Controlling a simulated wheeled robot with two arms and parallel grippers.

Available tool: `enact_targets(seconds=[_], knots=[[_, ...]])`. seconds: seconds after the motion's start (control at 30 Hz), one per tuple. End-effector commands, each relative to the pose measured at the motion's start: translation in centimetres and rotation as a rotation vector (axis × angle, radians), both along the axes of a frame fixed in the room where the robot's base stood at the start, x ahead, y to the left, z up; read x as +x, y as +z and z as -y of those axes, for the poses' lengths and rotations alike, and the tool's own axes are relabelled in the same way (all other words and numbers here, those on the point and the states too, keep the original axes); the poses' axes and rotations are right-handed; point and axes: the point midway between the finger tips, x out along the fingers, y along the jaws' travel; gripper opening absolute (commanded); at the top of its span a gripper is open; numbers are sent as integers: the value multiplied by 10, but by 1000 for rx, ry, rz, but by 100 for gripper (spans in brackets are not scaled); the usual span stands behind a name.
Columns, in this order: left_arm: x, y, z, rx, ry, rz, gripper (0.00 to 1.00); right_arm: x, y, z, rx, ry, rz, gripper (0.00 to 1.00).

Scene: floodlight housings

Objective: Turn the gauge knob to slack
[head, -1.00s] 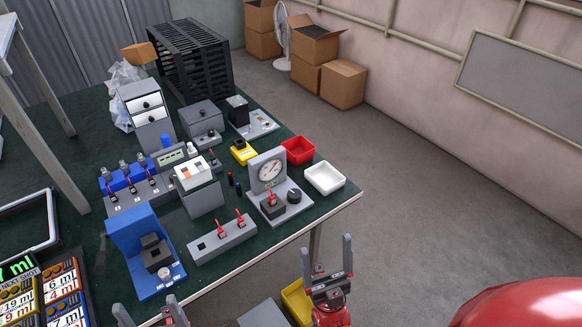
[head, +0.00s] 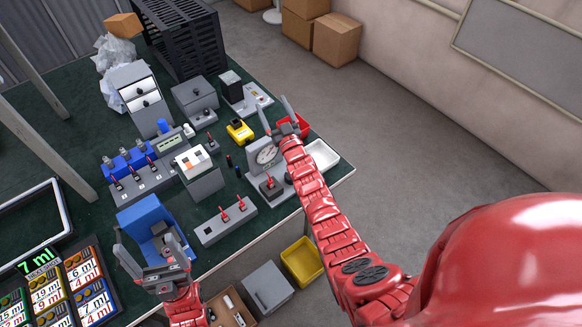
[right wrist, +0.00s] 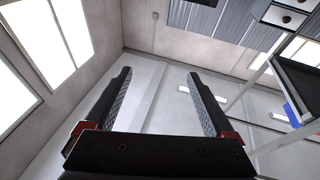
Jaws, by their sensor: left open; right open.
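The gauge unit, with a round white dial on a grey upright plate (head: 265,154), stands near the table's right edge in the head view. A dark block with a red lever (head: 270,186) sits on its base. The knob to its right is hidden by my right forearm. My right gripper (head: 274,106) is open, above and beyond the gauge in the picture, fingers pointing up. The right wrist view shows its open fingers (right wrist: 159,76) with nothing between them. My left gripper (head: 144,246) is open and empty, in front of the blue fixture.
A red tray (head: 303,126) and a white tray (head: 322,156) lie beside the gauge. A grey box with red switches (head: 226,220) and a yellow block (head: 240,131) are nearby. A blue fixture (head: 140,216) stands front left. A yellow bin (head: 302,261) is below the table edge.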

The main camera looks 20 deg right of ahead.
Motion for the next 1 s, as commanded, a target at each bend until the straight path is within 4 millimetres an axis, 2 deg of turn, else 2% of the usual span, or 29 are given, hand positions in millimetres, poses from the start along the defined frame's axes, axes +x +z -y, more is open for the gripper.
enact_targets(seconds=[0.03, 0.1, 0.2, 0.3, 0.37, 0.47, 0.57, 0.67, 0.7, 0.8, 0.9, 1.0], knots=[[0, 1, 0, 0, 0, 0, 88, 29, -4, 12, 2, -34, -87, 88], [0, 0, 0, 0, 0, 0, 88, 58, -17, 33, 20, -93, -225, 88], [0, 0, 0, 0, 0, 0, 88, 87, -30, 64, 64, -190, -414, 88], [0, 0, 0, 0, 0, 0, 88, 97, -42, 92, 134, -295, -605, 88], [0, 0, 0, 0, 0, 0, 88, 94, -47, 105, 187, -357, -720, 88], [0, 0, 0, 0, 0, 0, 88, 76, -56, 118, 292, -456, -918, 88], [0, 0, 0, 0, 0, 0, 88, 44, -59, 114, 403, -538, -1118, 88], [0, 0, 0, 0, 0, 0, 88, 2, -56, 95, 513, -598, -1319, 88], [0, 0, 0, 0, 0, 0, 88, -17, -54, 85, 549, -618, -1400, 88], [0, 0, 0, 0, 0, 0, 88, -58, -45, 57, 619, -644, -1568, 88], [0, 0, 0, 0, 0, 0, 88, -90, -35, 37, 658, -659, -1690, 88], [0, 0, 0, 0, 0, 0, 88, -108, -30, 25, 673, -665, -1756, 88]])
